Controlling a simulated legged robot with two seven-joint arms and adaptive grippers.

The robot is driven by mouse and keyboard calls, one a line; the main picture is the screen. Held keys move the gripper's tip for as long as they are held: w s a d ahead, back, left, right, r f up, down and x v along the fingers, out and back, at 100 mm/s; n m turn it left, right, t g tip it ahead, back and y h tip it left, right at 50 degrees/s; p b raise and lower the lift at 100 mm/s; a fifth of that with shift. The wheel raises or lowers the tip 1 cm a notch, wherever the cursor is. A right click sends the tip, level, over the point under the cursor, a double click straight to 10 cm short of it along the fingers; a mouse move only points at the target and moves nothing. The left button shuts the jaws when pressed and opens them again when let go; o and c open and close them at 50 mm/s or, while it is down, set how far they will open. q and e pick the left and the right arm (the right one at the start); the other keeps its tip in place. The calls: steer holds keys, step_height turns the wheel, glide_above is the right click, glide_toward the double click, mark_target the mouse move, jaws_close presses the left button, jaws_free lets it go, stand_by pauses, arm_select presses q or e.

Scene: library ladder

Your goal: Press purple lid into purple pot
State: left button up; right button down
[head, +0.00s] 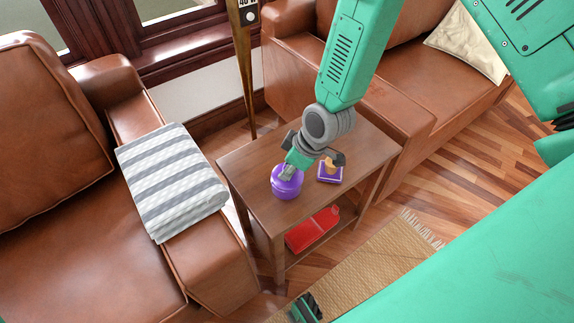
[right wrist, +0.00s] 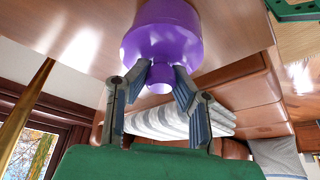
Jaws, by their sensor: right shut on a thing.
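The round purple pot (head: 286,188) stands upright on the small wooden side table, near its left front edge. The purple lid (right wrist: 160,72) is on its top, pointing at the camera in the right wrist view, where the wider pot (right wrist: 162,35) shows behind it. My right gripper (head: 289,172) reaches down from above and is shut on the lid's knob (right wrist: 159,88), with one finger on each side. The gripper covers part of the lid in the head view, so I cannot tell whether the lid is fully seated.
A purple square item with a yellow object on it (head: 330,172) lies right of the pot. The wooden table (head: 250,165) has a red object (head: 312,230) on its lower shelf. Brown leather sofas flank it; a striped blanket (head: 170,180) lies on the left armrest.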

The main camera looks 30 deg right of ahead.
steer(key=shift+d+r+p, duration=0.1)
steer(key=shift+r+p, duration=0.3)
steer(key=shift+a+g+y, duration=0.2)
steer(key=shift+g+y, duration=0.1)
stand_by(0.7)
steer(key=shift+p, duration=0.65)
stand_by(0.5)
steer(key=shift+f+b, duration=0.35)
steer(key=shift+f, duration=0.35)
steer(key=c, duration=1.3)
jaws_free()
steer(key=shift+c, duration=0.2)
